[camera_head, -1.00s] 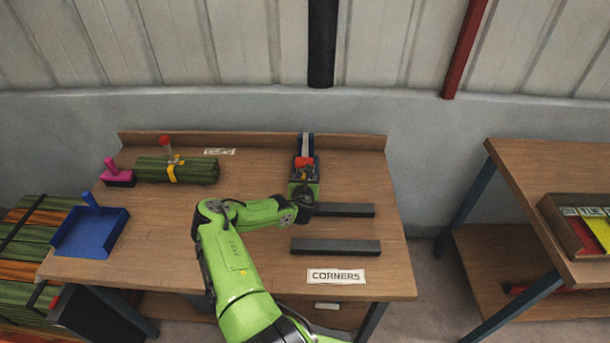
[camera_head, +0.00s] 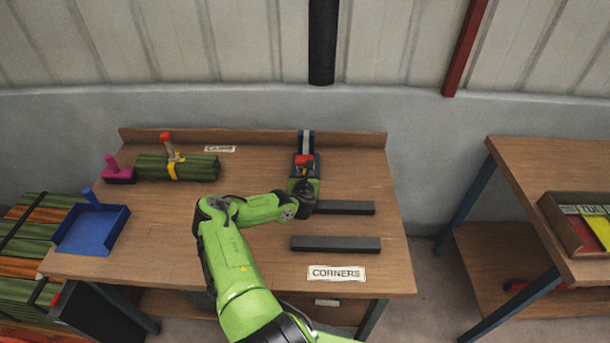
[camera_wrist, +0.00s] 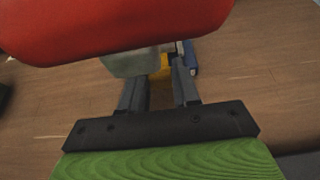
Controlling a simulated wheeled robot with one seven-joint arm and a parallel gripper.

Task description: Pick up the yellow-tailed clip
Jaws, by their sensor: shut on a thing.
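My gripper (camera_head: 304,173) is over the back right of the wooden table, at the near end of a narrow blue-and-white piece (camera_head: 306,143). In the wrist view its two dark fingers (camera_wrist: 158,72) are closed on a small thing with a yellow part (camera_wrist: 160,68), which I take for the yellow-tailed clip. A large red part (camera_wrist: 120,25) and a grey-green part (camera_wrist: 135,62) hide much of that view. The red part also shows above my gripper in the head view (camera_head: 304,160). I cannot tell whether the clip is clear of its support.
Two dark bars (camera_head: 335,245) lie right of my arm, behind a CORNERS label (camera_head: 336,273). At left are a yellow-strapped green bundle (camera_head: 200,168), a pink-handled block (camera_head: 118,175) and a blue tray (camera_head: 75,245). The table's middle left is clear. A second table (camera_head: 540,190) stands right.

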